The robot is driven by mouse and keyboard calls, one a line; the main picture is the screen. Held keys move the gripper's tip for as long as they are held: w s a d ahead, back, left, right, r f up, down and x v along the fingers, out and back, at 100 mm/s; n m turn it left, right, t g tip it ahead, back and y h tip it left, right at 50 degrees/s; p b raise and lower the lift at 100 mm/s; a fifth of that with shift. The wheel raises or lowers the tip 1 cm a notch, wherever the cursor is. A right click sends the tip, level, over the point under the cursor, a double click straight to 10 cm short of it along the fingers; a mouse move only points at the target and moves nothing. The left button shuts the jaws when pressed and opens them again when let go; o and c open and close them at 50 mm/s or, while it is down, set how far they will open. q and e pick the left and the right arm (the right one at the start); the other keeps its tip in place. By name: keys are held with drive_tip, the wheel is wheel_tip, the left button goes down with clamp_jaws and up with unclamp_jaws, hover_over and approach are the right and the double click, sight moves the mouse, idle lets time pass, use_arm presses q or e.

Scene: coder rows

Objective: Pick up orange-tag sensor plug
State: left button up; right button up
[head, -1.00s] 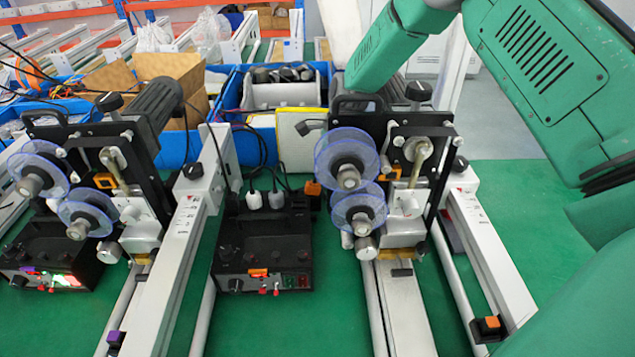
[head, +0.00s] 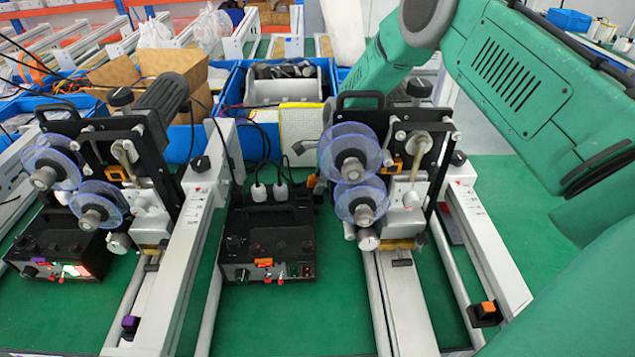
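A small orange-tagged black piece (head: 313,182), which looks like the orange-tag sensor plug, is at the back right corner of the middle black control box. The right machine's blue discs partly hide it. My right arm comes in from the right, and its forearm (head: 372,62) runs down behind that machine. A small dark part that seems to be my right gripper (head: 303,147) shows left of the upper disc, just above the orange tag and apart from it. Its fingers are too small and hidden to read. My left gripper is not in view.
The middle control box (head: 268,240) stands between two rails with white plugs on top. Another orange-tagged black block (head: 485,313) is on the right rail, a purple-tagged one (head: 130,325) on the left rail. The right coder machine (head: 405,190) blocks the view. Blue bins stand behind.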

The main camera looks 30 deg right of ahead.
sight(312, 176)
drive_tip(key=shift+w+a+r, duration=0.2)
drive_tip(key=shift+w+a, duration=0.05)
drive_tip(key=shift+a, duration=0.3)
drive_tip(key=shift+w+a+r, duration=0.2)
drive_tip(key=shift+a, duration=0.3)
clamp_jaws()
drive_tip(key=shift+s+d, duration=0.1)
drive_tip(key=shift+d, duration=0.4)
drive_tip(key=v, duration=0.4)
drive_tip(key=shift+w+r+b, duration=0.15)
drive_tip(key=shift+w+b, duration=0.15)
drive_tip(key=r, duration=0.2)
drive_tip(key=a+r, duration=0.1)
drive_tip(key=r, duration=0.1)
drive_tip(key=shift+s+r, duration=0.1)
drive_tip(key=shift+r, duration=0.1)
drive_tip(key=shift+a+r+b, duration=0.2)
drive_tip(key=shift+r+b, duration=0.1)
drive_tip(key=shift+r, duration=0.05)
drive_tip(key=shift+d+f, duration=0.15)
drive_tip(key=shift+f, duration=0.35)
drive_tip(key=shift+d+f, duration=0.35)
drive_tip(key=shift+f, duration=0.05)
drive_tip(key=shift+d, duration=0.15)
drive_tip(key=shift+a+r, duration=0.15)
drive_tip(key=shift+a, duration=0.6)
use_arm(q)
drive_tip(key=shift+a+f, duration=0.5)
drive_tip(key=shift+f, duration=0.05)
